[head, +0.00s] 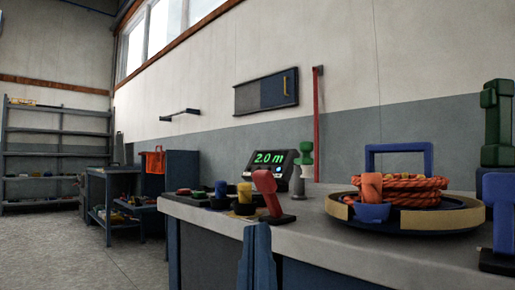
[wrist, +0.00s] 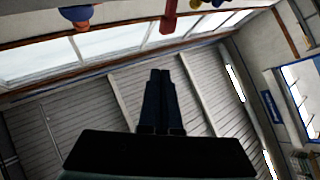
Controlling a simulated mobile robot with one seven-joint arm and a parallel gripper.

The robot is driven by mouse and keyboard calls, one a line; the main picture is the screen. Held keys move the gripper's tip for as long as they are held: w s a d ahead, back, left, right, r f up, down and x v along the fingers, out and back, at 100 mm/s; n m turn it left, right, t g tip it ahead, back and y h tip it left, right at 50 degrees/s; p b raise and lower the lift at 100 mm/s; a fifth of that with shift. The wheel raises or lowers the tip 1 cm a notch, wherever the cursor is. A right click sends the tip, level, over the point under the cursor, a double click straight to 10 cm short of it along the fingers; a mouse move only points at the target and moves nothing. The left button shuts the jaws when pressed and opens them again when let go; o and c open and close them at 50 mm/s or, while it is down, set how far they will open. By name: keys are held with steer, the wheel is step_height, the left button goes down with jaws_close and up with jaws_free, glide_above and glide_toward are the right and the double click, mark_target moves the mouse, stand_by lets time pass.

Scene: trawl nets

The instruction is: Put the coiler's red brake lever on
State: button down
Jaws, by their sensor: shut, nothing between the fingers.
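The red brake lever (head: 266,192) stands on a small black base at the bench's front edge in the head view, its thick top leaning a little left. The coiler (head: 448,222), a round dark tray with a tan rim, sits to its right with a coil of orange rope (head: 412,190) on it. My gripper (head: 257,226) points up just in front of the bench edge, below and apart from the lever. In the wrist view its dark blue fingers (wrist: 160,72) are together and empty. A red piece at the top there may be the lever.
A display reading 2.0 m (head: 270,165) stands behind the lever. Several small coloured knobs (head: 245,195) lie to its left, and a green-topped post (head: 306,155) behind. A blue lever (head: 497,215) stands at far right. The floor at left is open.

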steer(key=w+a+n+g+p, duration=0.15)
steer(key=w+n+p, duration=0.25)
steer(key=n+p, duration=0.95)
steer(key=s+f+n+g+y+p, duration=0.1)
steer(key=s+n+g+p, duration=0.2)
steer(key=p, duration=1.8)
steer(key=shift+s+a+f+n+y, duration=0.15)
steer(key=shift+s+a+n+y, duration=0.2)
steer(key=shift+s+n, duration=0.9)
steer(key=shift+s+m, duration=0.3)
steer(key=shift+m, duration=0.1)
glide_toward(255, 182)
steer(key=w+a, duration=0.3)
steer(key=shift+w+d+r+p, duration=0.45)
steer(key=shift+w+d+p, duration=0.15)
steer(key=shift+p, duration=0.15)
steer(key=shift+w+d+r+p, duration=0.45)
steer(key=shift+w+d+p, duration=0.15)
steer(key=shift+d+p, duration=0.1)
